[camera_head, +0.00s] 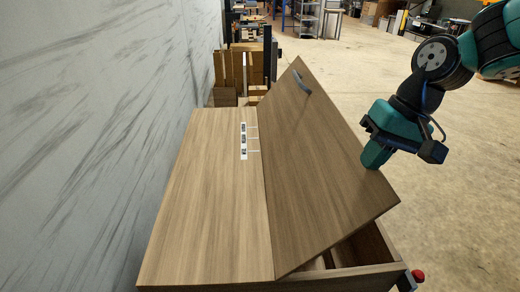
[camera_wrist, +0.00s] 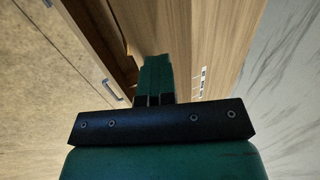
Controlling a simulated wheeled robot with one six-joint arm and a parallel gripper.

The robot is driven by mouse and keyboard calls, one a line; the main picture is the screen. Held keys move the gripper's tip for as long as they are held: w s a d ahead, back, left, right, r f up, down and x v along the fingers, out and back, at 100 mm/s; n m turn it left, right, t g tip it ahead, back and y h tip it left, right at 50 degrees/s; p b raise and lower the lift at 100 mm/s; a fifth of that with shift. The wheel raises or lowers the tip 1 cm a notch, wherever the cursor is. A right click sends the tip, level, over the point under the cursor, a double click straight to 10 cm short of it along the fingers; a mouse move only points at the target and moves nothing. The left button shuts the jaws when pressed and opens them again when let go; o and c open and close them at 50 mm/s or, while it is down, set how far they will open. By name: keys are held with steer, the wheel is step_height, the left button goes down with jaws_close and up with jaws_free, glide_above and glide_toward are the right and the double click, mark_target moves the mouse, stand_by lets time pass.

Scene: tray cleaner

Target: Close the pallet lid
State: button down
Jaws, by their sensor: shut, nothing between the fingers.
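The pallet lid (camera_head: 310,165) is a brown wooden panel, tilted partly open along its left side on a wooden box. A dark handle (camera_head: 302,82) is on its upper face near the far end. A gap shows under its raised right edge at the near corner. My gripper (camera_head: 372,165) is shut and empty, and overlaps the lid's right edge in the head view; I cannot tell whether it touches.
The fixed wooden top (camera_head: 205,190) lies flat on the left, with a small white panel (camera_head: 244,145) next to the lid. A marbled wall (camera_head: 90,120) stands along the left. A red knob (camera_head: 418,275) is at the near right corner. Floor on the right is clear.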

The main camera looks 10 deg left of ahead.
steer(key=w+d+f+y+b, duration=0.1)
steer(key=d+f+y+b, duration=0.2)
steer(key=d+f, duration=0.4)
steer(key=w+d+f+g+y+b, duration=0.1)
steer(key=d+f+y+b, duration=0.3)
steer(key=f, duration=1.3)
steer(key=shift+d+f+y+b, duration=0.35)
steer(key=shift+d+b, duration=0.4)
steer(key=shift+d, duration=0.6)
steer(key=shift+f, duration=0.1)
steer(key=r+p+v, duration=0.1)
steer(key=p+v, duration=1.2)
steer(key=v, duration=0.5)
steer(key=shift+w+a, duration=0.25)
steer(key=shift+a, duration=0.05)
